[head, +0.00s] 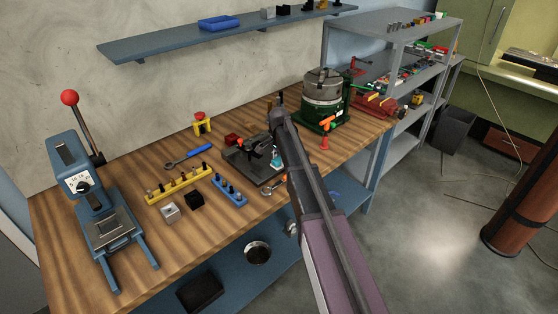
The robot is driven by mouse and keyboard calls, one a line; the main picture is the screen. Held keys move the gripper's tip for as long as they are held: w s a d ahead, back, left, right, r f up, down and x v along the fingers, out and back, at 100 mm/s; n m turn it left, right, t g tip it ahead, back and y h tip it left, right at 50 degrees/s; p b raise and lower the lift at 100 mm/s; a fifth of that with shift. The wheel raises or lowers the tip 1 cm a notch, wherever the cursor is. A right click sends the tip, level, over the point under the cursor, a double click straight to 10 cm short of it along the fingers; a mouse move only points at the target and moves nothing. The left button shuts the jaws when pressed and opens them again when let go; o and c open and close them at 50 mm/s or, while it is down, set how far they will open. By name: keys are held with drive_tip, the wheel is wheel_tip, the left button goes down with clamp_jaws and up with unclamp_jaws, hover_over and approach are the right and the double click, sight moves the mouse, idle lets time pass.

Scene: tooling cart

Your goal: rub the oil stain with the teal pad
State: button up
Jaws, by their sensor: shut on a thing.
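The teal pad (277,160) shows as a small teal patch low over the dark grey plate (268,180) on the wooden bench. My gripper (275,153) is at the pad, shut on it; the fingers are small and partly hidden behind my own arm. I cannot tell whether the pad touches the plate. I cannot make out the oil stain; it may be under the gripper or too small to see.
The wooden bench (130,235) holds a blue press (85,190) at left, a yellow rack (180,187), a blue rack (229,191), a blue-handled tool (188,157) and a green-based machine (322,100). A red vise (375,107) stands at right. Bare wood lies at front left.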

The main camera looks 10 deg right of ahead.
sight(271, 170)
drive_tip(key=shift+s+a, duration=0.1)
drive_tip(key=shift+s, duration=0.1)
drive_tip(key=shift+s+a, duration=0.5)
drive_tip(key=shift+a, duration=0.3)
drive_tip(key=shift+s+a, duration=0.45)
drive_tip(key=shift+a, duration=0.35)
drive_tip(key=shift+r, duration=0.1)
drive_tip(key=shift+r+p, duration=2.95)
drive_tip(key=shift+p, duration=0.25)
drive_tip(key=shift+r, duration=0.1)
drive_tip(key=shift+r+p, duration=1.45)
drive_tip(key=shift+p, duration=0.05)
